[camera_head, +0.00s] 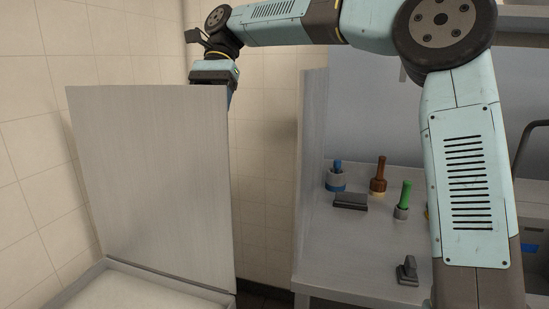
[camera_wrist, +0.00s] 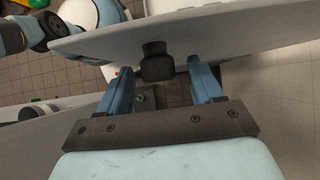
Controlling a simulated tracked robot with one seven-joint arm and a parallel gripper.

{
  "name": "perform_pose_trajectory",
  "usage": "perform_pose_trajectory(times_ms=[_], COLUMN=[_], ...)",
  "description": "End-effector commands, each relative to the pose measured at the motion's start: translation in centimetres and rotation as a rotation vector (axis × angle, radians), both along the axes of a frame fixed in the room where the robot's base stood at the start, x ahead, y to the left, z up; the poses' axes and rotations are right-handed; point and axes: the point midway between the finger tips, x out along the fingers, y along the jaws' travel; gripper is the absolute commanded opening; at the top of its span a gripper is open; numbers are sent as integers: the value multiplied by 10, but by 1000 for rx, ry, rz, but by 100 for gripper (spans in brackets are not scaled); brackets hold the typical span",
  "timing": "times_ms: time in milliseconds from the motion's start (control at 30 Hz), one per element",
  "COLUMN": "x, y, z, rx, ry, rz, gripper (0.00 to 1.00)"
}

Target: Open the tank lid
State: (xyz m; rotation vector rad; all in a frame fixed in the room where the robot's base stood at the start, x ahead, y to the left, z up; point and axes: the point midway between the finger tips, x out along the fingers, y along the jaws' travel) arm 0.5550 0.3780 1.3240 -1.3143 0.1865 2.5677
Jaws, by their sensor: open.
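The tank lid (camera_head: 150,180) is a flat grey panel. In the head view it stands nearly upright above the pale tank (camera_head: 130,289) at the lower left, with its lower edge at the tank. In the wrist view the lid (camera_wrist: 240,32) crosses the top, and a dark knob (camera_wrist: 157,62) sticks out from it. My gripper (camera_wrist: 156,80) is open, with its two blue fingers apart on either side of the knob, near the lid. I cannot tell whether they touch it. In the head view my fingers are mostly hidden behind the lid's top right corner.
A grey counter (camera_head: 340,250) to the right holds a blue-topped item (camera_head: 336,178), a brown one (camera_head: 379,177), a green one (camera_head: 404,197) and dark blocks. A tiled wall (camera_head: 40,120) stands close on the lid's left. A narrow gap separates lid and counter.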

Motion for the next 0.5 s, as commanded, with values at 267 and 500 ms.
perform_pose_trajectory(times_ms=[267, 500], x=[7, 15], y=[-1, -4], z=[10, 23], rx=[1, 1], ry=[0, 0], rz=[0, 1], gripper=[66, 66])
